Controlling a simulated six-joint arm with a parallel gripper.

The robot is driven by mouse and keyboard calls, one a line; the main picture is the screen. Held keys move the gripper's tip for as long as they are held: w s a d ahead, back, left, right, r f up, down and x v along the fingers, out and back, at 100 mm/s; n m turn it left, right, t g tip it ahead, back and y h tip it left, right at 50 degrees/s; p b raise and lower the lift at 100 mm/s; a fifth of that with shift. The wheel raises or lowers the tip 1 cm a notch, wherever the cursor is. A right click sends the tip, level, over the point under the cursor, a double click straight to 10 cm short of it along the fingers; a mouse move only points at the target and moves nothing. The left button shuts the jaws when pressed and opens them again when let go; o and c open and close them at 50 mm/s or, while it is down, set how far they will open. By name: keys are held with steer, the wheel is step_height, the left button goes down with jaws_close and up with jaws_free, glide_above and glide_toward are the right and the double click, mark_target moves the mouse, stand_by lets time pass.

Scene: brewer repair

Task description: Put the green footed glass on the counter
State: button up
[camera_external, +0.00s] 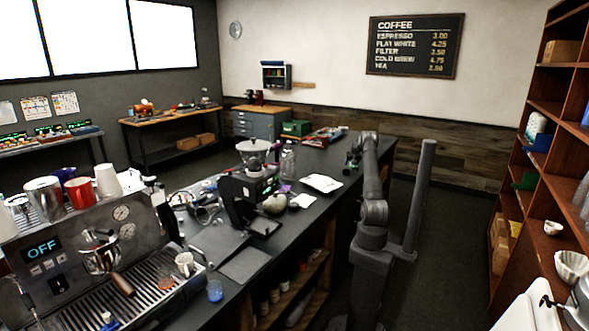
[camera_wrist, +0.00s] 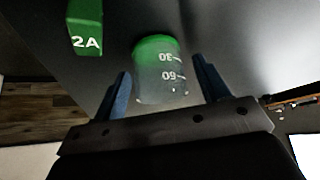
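The green footed glass (camera_wrist: 160,72) shows in the wrist view as a clear cup with a green foot and white measuring marks, which read upside down there. My gripper (camera_wrist: 161,68) has its two blue fingers apart, one on each side of the glass. Gaps show between the glass and both fingers. In the outside view my gripper (camera_external: 353,158) is low over the far right part of the dark counter (camera_external: 318,162). The glass is too small to make out for certain there.
A green block marked 2A (camera_wrist: 86,28) is beside the glass in the wrist view. In the outside view, a white tray (camera_external: 321,184), a grinder (camera_external: 245,195) and the espresso machine (camera_external: 85,245) stand on the counter, nearer the camera. A shelf (camera_external: 530,150) is at the right.

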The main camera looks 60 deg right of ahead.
steer(key=shift+r, duration=0.25)
steer(key=v, duration=1.1)
steer(key=shift+s+a+r, duration=0.15)
steer(key=shift+a+r, duration=0.1)
steer(key=shift+r, duration=0.05)
steer(key=shift+f, duration=0.1)
steer(key=x, duration=1.2)
steer(key=shift+d, duration=0.1)
steer(key=shift+r, duration=1.45)
